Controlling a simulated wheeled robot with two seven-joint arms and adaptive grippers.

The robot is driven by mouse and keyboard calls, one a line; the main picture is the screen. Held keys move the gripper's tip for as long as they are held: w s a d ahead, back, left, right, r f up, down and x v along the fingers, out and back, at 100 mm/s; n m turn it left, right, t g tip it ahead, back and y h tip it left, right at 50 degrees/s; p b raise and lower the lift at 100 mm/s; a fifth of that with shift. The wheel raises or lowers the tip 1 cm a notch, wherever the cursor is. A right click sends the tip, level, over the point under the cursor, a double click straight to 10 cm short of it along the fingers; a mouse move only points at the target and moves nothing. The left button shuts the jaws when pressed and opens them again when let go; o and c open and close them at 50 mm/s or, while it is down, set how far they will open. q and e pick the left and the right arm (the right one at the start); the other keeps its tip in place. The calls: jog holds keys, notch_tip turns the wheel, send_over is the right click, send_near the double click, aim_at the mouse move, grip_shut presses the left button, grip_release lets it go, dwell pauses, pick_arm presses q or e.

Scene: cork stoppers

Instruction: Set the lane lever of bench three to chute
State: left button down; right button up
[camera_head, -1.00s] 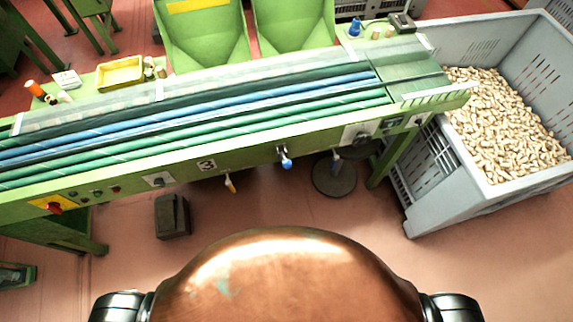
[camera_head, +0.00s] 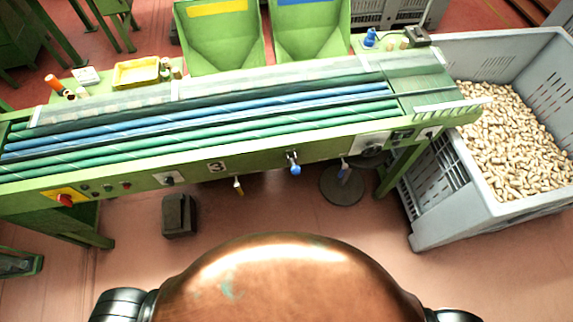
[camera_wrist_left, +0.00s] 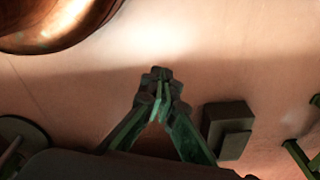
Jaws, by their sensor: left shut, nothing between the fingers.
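Bench three is the green sorting bench (camera_head: 255,163), with a "3" plate (camera_head: 217,167) on its front rail. A blue-knobbed lever (camera_head: 295,168) on a pale mount hangs down from the rail, right of the plate. In the left wrist view my left gripper (camera_wrist_left: 161,76) is shut and empty above the floor, away from the lever. My right gripper is out of view.
A grey crate (camera_head: 418,222) full of corks stands at the right end. A dark box (camera_head: 179,216) sits on the floor below the bench; it also shows in the left wrist view (camera_wrist_left: 228,128). A round dark base (camera_head: 342,188) stands under the rail.

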pick_arm(q)
jog(key=w+r+t, duration=0.1)
jog(key=w+r, duration=0.4)
jog(key=r, duration=0.5)
jog(key=w+d+r+t, duration=0.1)
jog(key=w+r, duration=0.5)
jog(key=r, duration=0.4)
jog(key=w+r+t, duration=0.1)
jog(key=w+r, duration=0.4)
jog(key=r, duration=0.5)
jog(key=w+d+r+n+t+h+p, duration=0.1)
jog(key=w+d+r+t+h, duration=0.3)
jog(key=w+d+r, duration=0.4)
jog(key=w+d+r+n+t+h, duration=0.25)
jog(key=w+d+r+h, duration=0.3)
jog(key=w+d, duration=0.45)
notch_tip(320, 180, up, 6)
jog(key=d+n+t+h, duration=0.1)
jog(key=d+h, duration=0.1)
jog(key=h, duration=0.4)
jog(key=shift+s+d+r, duration=0.15)
jog(key=shift+s+r, duration=0.1)
jog(key=shift+s, duration=0.15)
jog(key=shift+d+n+t, duration=0.1)
jog(key=shift+n+t, duration=0.15)
